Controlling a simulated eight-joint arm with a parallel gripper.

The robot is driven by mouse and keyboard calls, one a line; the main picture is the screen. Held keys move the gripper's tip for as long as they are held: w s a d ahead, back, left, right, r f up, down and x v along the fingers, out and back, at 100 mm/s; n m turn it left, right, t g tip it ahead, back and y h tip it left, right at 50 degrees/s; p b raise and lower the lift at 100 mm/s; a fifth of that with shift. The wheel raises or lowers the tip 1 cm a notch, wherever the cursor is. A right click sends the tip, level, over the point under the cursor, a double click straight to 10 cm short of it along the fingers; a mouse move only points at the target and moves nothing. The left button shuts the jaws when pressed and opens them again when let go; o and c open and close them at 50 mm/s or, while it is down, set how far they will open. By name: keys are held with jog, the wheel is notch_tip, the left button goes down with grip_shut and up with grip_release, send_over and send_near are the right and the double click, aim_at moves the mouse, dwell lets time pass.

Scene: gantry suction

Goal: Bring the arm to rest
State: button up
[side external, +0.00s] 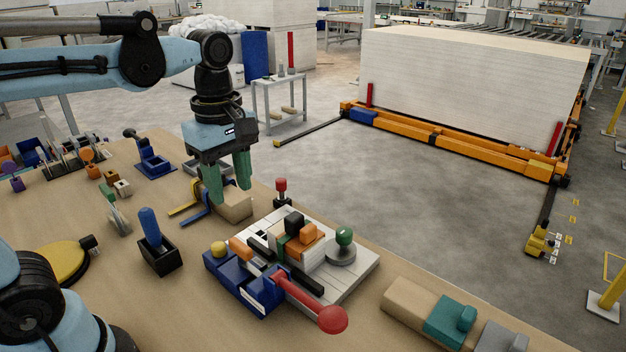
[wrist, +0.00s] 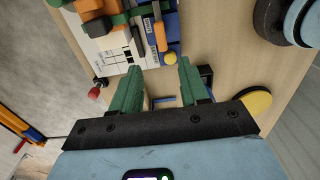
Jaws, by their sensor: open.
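My gripper (side external: 228,178) has two green fingers and hangs from the blue arm, pointing down above the wooden table (side external: 95,225). It is open, and the wrist view shows a clear gap between the fingers (wrist: 157,88) with nothing held. In the side view the fingers overlap a tan block (side external: 235,205) on the table; I cannot tell how far above it they are. Blue and yellow bracket-like pieces (side external: 190,207) lie just left of the block.
A grey fixture plate (side external: 352,270) with blue clamps, a red-knobbed lever (side external: 331,319) and coloured blocks stands front right of my gripper. A blue-handled tool in a black holder (side external: 158,255) stands to the left. A yellow disc (side external: 55,262) is farther left. The air around the fingers looks clear.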

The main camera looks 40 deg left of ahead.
jog(key=f+m+t, duration=0.1)
jog(key=m, duration=0.2)
jog(key=f+m+t, duration=0.1)
jog(key=m, duration=0.2)
jog(key=f+m+t, duration=0.1)
jog(key=m, duration=0.2)
jog(key=shift+s+a+f+t, duration=0.15)
jog(key=shift+s+f+t, duration=0.05)
jog(key=shift+f+t, duration=0.1)
jog(key=m, duration=0.2)
jog(key=f+m+t, duration=0.1)
jog(key=m, duration=0.1)
jog(key=shift+s+f+t, duration=0.1)
jog(key=shift+t, duration=0.2)
jog(key=m+t, duration=0.1)
jog(key=m, duration=0.1)
jog(key=f+m, duration=0.1)
jog(key=m, duration=0.1)
jog(key=shift+a+f+m+t, duration=0.1)
jog(key=shift+m+t, duration=0.3)
